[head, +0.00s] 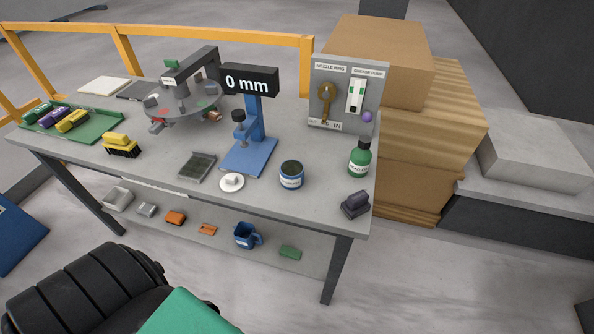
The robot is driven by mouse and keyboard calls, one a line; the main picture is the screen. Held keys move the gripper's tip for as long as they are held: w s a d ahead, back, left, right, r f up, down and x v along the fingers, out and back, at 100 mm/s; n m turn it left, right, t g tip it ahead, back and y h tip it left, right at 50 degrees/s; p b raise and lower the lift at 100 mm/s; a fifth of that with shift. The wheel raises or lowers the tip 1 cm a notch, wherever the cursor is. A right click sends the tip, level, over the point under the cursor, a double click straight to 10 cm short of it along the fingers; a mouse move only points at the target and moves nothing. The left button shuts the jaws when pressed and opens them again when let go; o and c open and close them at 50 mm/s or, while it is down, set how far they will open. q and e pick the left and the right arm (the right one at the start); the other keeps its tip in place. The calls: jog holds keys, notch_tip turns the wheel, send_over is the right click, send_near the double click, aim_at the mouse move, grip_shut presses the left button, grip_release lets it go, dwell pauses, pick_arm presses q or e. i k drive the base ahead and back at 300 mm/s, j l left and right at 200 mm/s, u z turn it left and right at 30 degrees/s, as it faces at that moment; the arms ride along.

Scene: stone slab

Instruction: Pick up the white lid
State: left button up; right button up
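A white round lid (232,183) with a small raised knob lies on the grey table top (325,207) near its front edge. It sits between a dark grey ribbed tray on its left and a blue jar on its right, just in front of a blue stand's base. It is apart from the jar. Nothing covers the lid. Neither of my grippers shows in the head view, so their state is not visible.
Around the lid stand the blue jar (291,175), the ribbed tray (197,167) and the blue stand (250,155) with a "0 mm" display. A green bottle (360,158) and a dark block (355,204) are at the right. A lower shelf (190,215) holds a blue mug (245,236).

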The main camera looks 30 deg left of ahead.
aim_at(233, 183)
jog(key=j+u, duration=0.1)
jog(key=u, duration=1.4)
